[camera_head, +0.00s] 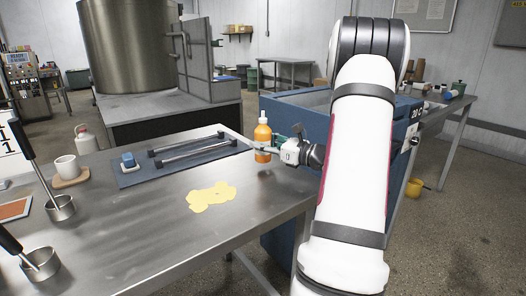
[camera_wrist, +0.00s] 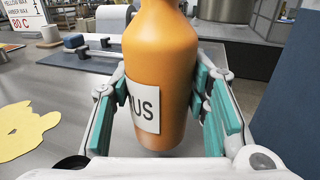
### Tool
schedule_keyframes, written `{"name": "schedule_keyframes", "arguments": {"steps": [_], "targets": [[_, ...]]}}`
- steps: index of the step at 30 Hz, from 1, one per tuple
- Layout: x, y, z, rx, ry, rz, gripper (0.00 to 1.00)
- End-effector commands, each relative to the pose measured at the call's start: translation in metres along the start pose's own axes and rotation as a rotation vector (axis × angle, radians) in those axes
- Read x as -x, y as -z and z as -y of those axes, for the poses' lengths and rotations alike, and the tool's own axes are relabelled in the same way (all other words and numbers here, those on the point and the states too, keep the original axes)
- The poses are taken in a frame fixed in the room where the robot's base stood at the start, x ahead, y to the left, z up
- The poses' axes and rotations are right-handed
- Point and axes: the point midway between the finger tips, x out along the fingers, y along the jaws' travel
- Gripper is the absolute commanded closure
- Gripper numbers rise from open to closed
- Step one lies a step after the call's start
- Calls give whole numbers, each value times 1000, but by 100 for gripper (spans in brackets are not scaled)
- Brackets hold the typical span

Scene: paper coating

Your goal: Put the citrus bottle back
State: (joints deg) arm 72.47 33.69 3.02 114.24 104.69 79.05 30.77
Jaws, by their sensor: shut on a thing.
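The citrus bottle (camera_head: 263,134) is orange with a white top and stands upright near the right end of the steel table (camera_head: 140,238). In the wrist view the bottle (camera_wrist: 160,60) fills the middle, and its white label shows the letters "US". My gripper (camera_head: 283,150) comes from the right and is shut on the bottle; in the wrist view its green pads (camera_wrist: 165,108) press on both sides. I cannot tell whether the bottle's base touches the table.
A yellow flat patch (camera_head: 211,196) lies mid-table. A blue-grey mat (camera_head: 133,178) with two rails and a blue block (camera_head: 128,160) lies behind it. A white mug (camera_head: 67,168) and two metal ladles (camera_head: 60,208) are at the left. A blue tub (camera_head: 290,112) stands behind the gripper.

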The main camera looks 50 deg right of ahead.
Motion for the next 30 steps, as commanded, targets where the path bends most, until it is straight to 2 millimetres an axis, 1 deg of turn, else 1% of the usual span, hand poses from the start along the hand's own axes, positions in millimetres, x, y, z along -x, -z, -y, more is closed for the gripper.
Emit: {"name": "schedule_keyframes", "arguments": {"steps": [1, 3, 11, 15, 16, 17, 18, 19, 27, 30], "targets": [[0, 12, 0, -3, 1, 1, 99], [0, 18, 0, -1, 0, 2, 99], [0, 19, 0, 1, 0, 2, 99], [0, 23, 0, 1, 0, 2, 99], [0, 24, 0, 1, 0, 1, 56], [0, 23, 0, 1, 0, 1, 49], [0, 23, 0, 1, 0, 1, 40], [0, 23, 0, 1, 0, 1, 38], [0, 23, 0, 1, 0, 1, 38], [1, 19, 0, 1, 0, 1, 38]]}}
